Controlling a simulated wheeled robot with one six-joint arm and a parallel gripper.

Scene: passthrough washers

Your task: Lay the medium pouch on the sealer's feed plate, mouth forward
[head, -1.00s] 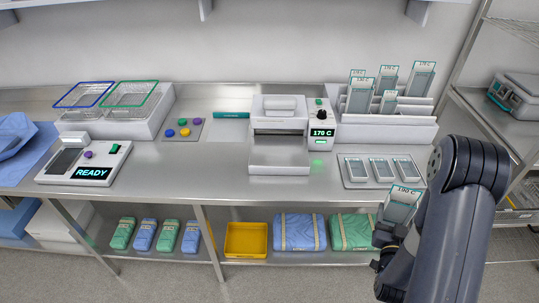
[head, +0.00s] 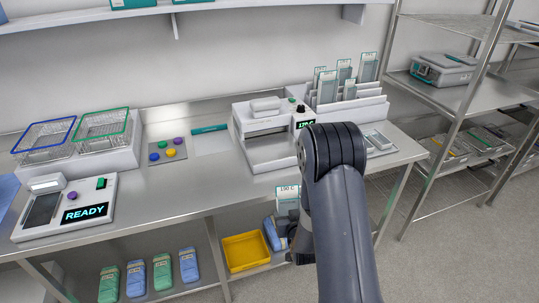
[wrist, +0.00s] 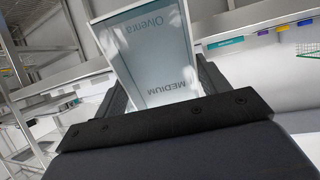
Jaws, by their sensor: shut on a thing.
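My gripper (head: 290,236) is shut on the medium pouch (head: 287,200), in front of the bench and below its top. The pouch is upright, with a "190 C" label at its top. The white sealer (head: 262,112) stands on the bench, behind and left of my arm. Its feed plate (head: 268,153) faces the front edge and looks empty; my arm hides its right side. The sealer's display is partly hidden.
A pouch rack (head: 345,103) stands right of the sealer, with a partly hidden tray (head: 380,143) before it. A control box reading READY (head: 65,205) and wire baskets (head: 102,125) are at left. A yellow bin (head: 246,250) is on the lower shelf. Bench left of the sealer is mostly clear.

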